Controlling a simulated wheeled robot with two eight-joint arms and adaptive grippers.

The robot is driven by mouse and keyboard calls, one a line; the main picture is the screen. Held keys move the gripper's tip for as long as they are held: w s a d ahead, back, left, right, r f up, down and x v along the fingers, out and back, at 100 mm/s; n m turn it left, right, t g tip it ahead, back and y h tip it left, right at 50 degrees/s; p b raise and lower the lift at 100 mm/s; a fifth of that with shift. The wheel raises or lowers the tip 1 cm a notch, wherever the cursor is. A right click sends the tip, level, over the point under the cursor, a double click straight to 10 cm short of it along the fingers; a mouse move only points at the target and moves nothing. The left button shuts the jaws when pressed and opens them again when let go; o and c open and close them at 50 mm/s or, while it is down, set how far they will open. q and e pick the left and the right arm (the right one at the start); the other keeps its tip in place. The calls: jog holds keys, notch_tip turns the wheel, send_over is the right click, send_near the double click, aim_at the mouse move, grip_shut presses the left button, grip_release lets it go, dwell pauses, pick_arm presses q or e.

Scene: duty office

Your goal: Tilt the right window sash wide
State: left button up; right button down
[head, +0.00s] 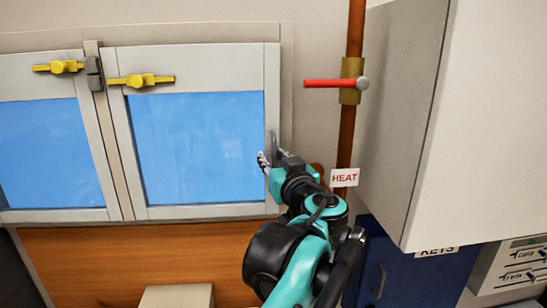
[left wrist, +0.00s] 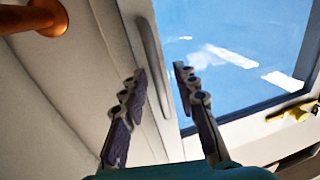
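The right window sash (head: 203,57) is a pale frame around a blue pane. It looks flush in the window frame. A yellow lever (head: 141,80) lies horizontal on its top rail. A slim grey pull handle (head: 273,146) stands on its right side rail and also shows in the left wrist view (left wrist: 153,62). My left gripper (head: 270,159) is at this handle. In the left wrist view its two fingers (left wrist: 160,82) are apart, with the handle's line running between them; I see no clear contact. My right gripper is not in view.
The left sash (head: 38,85) has its own horizontal yellow lever (head: 58,67). Right of the window are a brown pipe (head: 346,140) with a red lever (head: 330,83), a HEAT sign (head: 344,178) and a large pale cabinet (head: 420,120). A wooden panel (head: 120,262) lies below.

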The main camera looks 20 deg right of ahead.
pick_arm(q)
grip_shut()
jog(key=shift+f, duration=0.1)
jog(key=s+a+f+n+t+b, duration=0.1)
jog(key=s+a+f+t+b, duration=0.1)
jog(key=s+b, duration=0.4)
jog(key=shift+f+t+b, duration=0.75)
jog(key=shift+t+b, duration=0.2)
jog(key=shift+t, duration=0.25)
